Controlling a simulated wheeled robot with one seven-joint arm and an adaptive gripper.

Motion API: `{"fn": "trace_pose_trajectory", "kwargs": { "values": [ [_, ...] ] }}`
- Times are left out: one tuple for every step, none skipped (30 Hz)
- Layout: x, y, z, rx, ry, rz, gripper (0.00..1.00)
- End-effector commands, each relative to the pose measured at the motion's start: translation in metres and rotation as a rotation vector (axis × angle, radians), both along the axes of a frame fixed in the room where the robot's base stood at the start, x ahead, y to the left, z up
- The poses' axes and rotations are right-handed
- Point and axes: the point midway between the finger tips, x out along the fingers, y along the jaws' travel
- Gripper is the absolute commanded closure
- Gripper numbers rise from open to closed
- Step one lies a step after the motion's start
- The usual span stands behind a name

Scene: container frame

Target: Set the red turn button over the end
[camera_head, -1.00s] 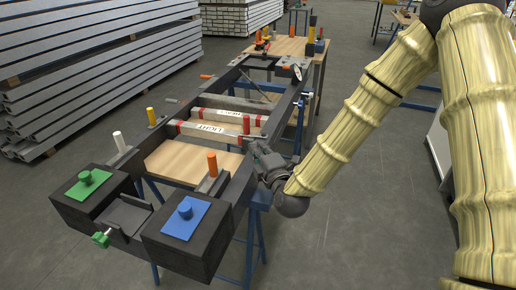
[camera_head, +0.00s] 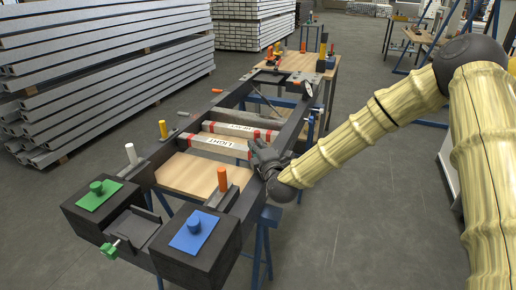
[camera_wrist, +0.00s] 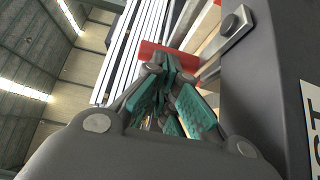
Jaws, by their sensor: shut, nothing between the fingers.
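My gripper (camera_head: 262,152) is at the right rail of the dark container frame (camera_head: 243,204), by the right end of the bar marked LIGHT (camera_head: 222,146). Its green-padded fingers (camera_wrist: 172,92) are shut and empty in the wrist view. A flat red piece (camera_wrist: 160,52) shows just beyond the fingertips; I cannot tell whether it is the turn button or a red band of a bar, nor whether the fingers touch it. A grey metal strip with a bolt (camera_wrist: 234,22) lies on the dark frame to its right. In the head view my gripper hides this spot.
A second bar with red ends (camera_head: 230,129) lies behind the LIGHT bar. Blocks with a blue knob (camera_head: 195,222) and a green knob (camera_head: 96,187) are at the near end. Open floor lies right of the frame.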

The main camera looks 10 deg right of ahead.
Motion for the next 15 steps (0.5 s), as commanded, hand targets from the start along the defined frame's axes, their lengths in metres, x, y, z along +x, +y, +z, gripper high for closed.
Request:
{"fn": "trace_pose_trajectory", "kwargs": {
  "values": [
    [0.0, -0.0001, -0.0001, 0.0, 0.0, 0.0, 1.0],
    [-0.0001, 0.0, -0.0001, 0.0, 0.0, 0.0, 1.0],
    [-0.0002, 0.0, -0.0002, 0.0, 0.0, 0.0, 1.0],
    [-0.0002, -0.0001, -0.0002, 0.0, 0.0, 0.0, 1.0],
    [-0.0002, -0.0001, -0.0002, 0.0, 0.0, 0.0, 1.0],
    [-0.0002, 0.0, -0.0002, 0.0, 0.0, 0.0, 1.0],
    [-0.0002, 0.0001, -0.0003, 0.0, 0.001, 0.0, 1.0],
    [-0.0003, 0.0004, -0.0004, 0.0, 0.001, 0.0, 1.0],
    [-0.0003, 0.0009, -0.0008, -0.001, 0.002, 0.0, 1.0],
    [-0.0001, 0.0013, -0.0012, -0.002, 0.003, -0.001, 1.0],
    [-0.0001, 0.0018, -0.0019, -0.002, 0.005, -0.001, 1.0],
    [0.0, 0.0029, -0.0029, -0.001, 0.008, -0.002, 1.0],
    [0.0, 0.0037, -0.0036, -0.002, 0.009, -0.003, 1.0],
    [0.0001, 0.0043, -0.0043, -0.002, 0.011, -0.004, 1.0],
    [0.0002, 0.0053, -0.0055, -0.001, 0.013, -0.005, 1.0]
  ]
}}
